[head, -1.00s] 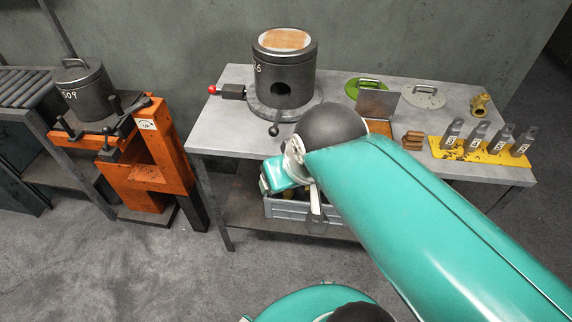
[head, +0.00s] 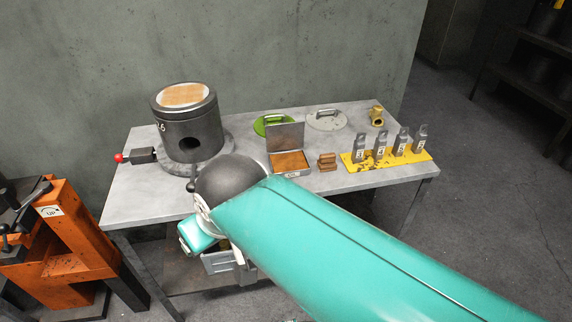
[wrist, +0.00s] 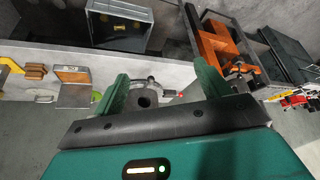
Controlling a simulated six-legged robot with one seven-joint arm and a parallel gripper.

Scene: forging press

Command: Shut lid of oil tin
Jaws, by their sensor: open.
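The oil tin (head: 292,174) is a shallow grey box with orange-brown contents and a small front label, standing on the bench. Its hinged lid (head: 285,137) stands upright at the back edge, so the tin is open. The tin also shows at the left of the wrist view (wrist: 72,75), with its lid (wrist: 75,96) beside it. My gripper (wrist: 160,72) has its two green fingers spread, with nothing held between them. It is apart from the tin, off to one side; in the head view my arm hides most of it.
A dark cylinder (head: 191,130) stands left on the bench (head: 140,190). Brown blocks (head: 327,162), a yellow rack (head: 388,160) and a brass fitting (head: 377,116) are right. An orange stand (head: 70,240) is left of the bench.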

